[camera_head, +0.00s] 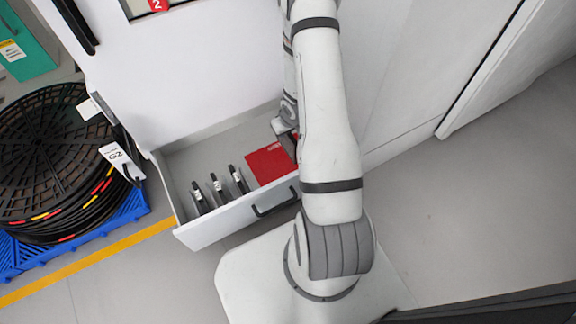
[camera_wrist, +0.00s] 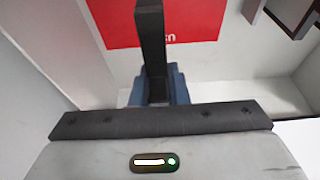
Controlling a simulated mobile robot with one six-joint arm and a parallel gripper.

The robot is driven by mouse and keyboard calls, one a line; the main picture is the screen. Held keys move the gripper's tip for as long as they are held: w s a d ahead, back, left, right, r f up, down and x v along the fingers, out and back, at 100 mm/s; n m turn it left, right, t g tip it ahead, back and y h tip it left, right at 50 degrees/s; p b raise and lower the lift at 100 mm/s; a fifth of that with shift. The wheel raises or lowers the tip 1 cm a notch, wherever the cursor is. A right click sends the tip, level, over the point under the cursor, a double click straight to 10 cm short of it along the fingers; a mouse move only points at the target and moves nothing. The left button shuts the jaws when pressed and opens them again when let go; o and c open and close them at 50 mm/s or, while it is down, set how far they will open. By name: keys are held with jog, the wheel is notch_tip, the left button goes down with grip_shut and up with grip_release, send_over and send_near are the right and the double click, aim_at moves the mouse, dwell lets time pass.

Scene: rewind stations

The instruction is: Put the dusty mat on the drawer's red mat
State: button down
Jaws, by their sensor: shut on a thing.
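The red mat (camera_head: 268,163) lies flat on the floor of the open drawer (camera_head: 236,219), at its right side. In the wrist view the red mat (camera_wrist: 195,24) is beyond my gripper (camera_wrist: 154,88), with white lettering partly showing. In the head view my gripper (camera_head: 287,127) is over the drawer's back right, partly hidden by my arm.
Several dark upright plates with white labels (camera_head: 218,187) stand in the drawer left of the red mat. The cabinet front (camera_head: 190,80) rises behind the drawer. A stack of black reels (camera_head: 55,165) sits on a blue pallet (camera_head: 125,212) at left.

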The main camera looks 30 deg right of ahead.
aim_at(286, 148)
notch_tip(286, 148, down, 10)
jog(key=b, duration=0.5)
jog(key=shift+f, duration=0.2)
jog(key=c, duration=1.4)
grip_release()
